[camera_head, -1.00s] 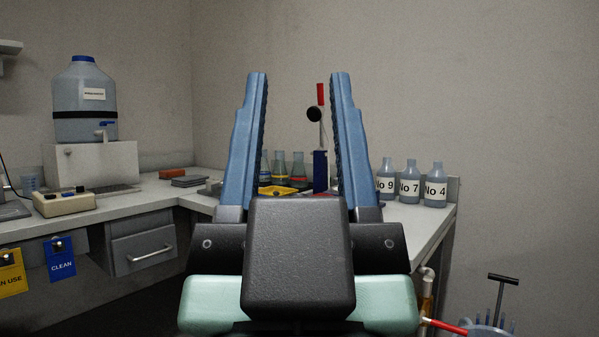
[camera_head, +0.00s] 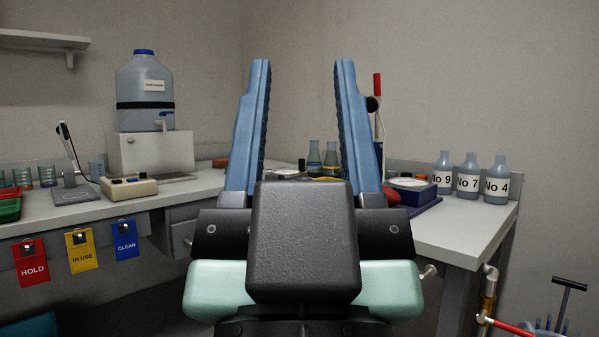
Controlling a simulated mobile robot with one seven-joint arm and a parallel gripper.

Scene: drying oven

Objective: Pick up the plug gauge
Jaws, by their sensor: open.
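My gripper (camera_head: 303,64) is open and empty, its two blue fingers pointing up and apart in the middle of the head view. Only the wall and a few bench items show between the fingers. I cannot pick out the plug gauge for certain. An upright with a red top (camera_head: 377,84) and a black knob (camera_head: 372,103) stands on the bench just right of the right finger. Its lower part is partly hidden by that finger. The gripper also hides part of the corner bench.
Labelled bottles (camera_head: 468,177) stand on the right bench, near a blue box (camera_head: 411,191). Two flasks (camera_head: 331,159) stand behind the fingers. A large water container (camera_head: 146,92) and a control box (camera_head: 129,187) are at left. Tags (camera_head: 31,262) hang from the left bench edge.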

